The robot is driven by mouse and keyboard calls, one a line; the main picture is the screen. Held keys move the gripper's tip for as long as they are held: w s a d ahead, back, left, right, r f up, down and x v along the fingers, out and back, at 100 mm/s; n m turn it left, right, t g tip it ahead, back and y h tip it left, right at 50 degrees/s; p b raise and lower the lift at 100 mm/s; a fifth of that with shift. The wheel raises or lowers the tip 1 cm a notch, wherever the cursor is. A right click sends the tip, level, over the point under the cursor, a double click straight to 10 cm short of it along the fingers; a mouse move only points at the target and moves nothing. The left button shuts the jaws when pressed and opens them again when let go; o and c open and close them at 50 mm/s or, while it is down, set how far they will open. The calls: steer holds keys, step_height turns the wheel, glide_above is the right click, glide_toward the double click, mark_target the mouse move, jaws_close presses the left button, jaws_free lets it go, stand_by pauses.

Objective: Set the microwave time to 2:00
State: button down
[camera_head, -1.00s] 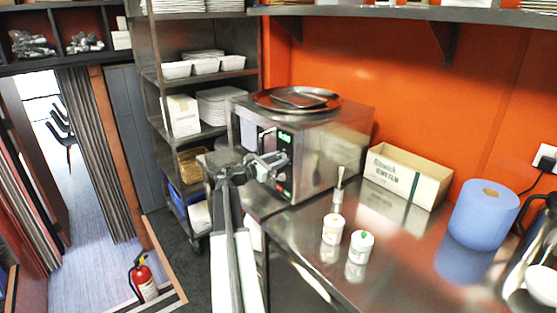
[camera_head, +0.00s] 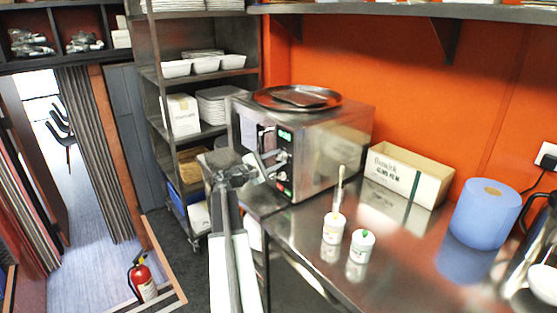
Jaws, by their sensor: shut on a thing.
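The microwave (camera_head: 335,140) is a steel box on the counter with a control panel on its front right. A small green display (camera_head: 286,135) is lit near the top of the panel, its digits too small to read. My gripper (camera_head: 278,162) is at the panel below the display, its jaws tilted. It is shut on what looks like a microwave knob (camera_head: 283,155), which the fingers partly hide. A red-lit spot (camera_head: 281,188) shows lower on the panel.
Metal trays (camera_head: 297,97) lie on top of the microwave. Two white tubs (camera_head: 334,228), one with a brush-like handle, stand on the steel counter (camera_head: 400,265). A carton (camera_head: 407,175) and a blue paper roll (camera_head: 485,213) are to the right. A shelf rack (camera_head: 153,110) stands behind left.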

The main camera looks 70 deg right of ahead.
steer(key=m, duration=0.5)
steer(key=shift+s+a+f, duration=0.1)
steer(key=shift+s+f, duration=0.05)
steer(key=m+g, duration=0.1)
steer(key=m, duration=0.2)
steer(key=shift+m+b, duration=0.35)
steer(key=shift+m, duration=0.05)
steer(key=m, duration=0.3)
steer(key=shift+m, duration=0.4)
steer(key=shift+m+y, duration=0.4)
steer(key=shift+m, duration=1.6)
steer(key=c, duration=0.9)
jaws_free()
steer(key=shift+c, duration=0.2)
